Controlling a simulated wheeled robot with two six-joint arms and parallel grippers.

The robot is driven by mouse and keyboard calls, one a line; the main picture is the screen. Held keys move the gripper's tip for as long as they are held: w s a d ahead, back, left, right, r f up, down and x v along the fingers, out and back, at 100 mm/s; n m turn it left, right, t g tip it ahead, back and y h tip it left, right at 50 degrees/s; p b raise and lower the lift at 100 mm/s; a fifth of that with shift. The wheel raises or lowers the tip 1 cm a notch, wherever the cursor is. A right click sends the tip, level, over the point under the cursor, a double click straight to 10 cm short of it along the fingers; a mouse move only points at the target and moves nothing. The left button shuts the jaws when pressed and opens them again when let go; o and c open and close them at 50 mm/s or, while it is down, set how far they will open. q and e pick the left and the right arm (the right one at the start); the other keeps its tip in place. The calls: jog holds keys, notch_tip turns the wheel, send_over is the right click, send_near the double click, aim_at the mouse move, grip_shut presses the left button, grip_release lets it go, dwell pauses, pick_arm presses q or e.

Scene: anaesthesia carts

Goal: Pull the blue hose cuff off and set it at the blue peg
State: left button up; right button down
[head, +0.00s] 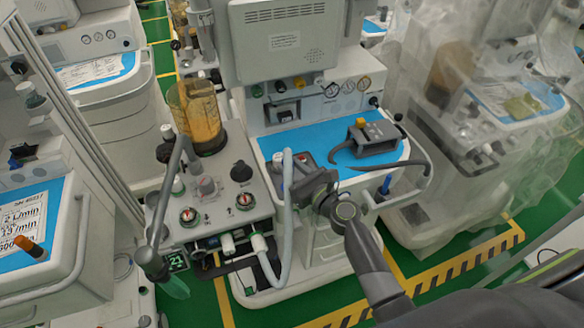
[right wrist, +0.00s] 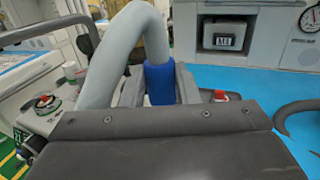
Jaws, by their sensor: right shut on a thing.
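The grey hose (head: 287,215) shows in the head view, rising from the cart's front and bending over at the top beside my right gripper (head: 303,180). The cuff's lower end is hidden, so I cannot tell whether it touches a port. A small blue upright piece (head: 386,184), possibly the blue peg, stands at the cart's right side. My left gripper is not in view.
A blue worktop (head: 270,146) holds a grey device (head: 373,137) with a dark curved cable. An amber canister (head: 197,112) and a panel with knobs (head: 203,195) stand left of the hose. A plastic-covered cart (head: 470,120) is at the right.

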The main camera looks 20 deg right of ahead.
jog(key=shift+f+b, duration=1.55)
jog(key=shift+f, duration=0.45)
jog(key=shift+f+b, duration=0.85)
jog(key=shift+f, duration=0.15)
jog(key=c, duration=1)
grip_release()
jog(key=b+v, duration=0.3)
jog(key=v, duration=1.4)
jog(key=shift+s, duration=0.2)
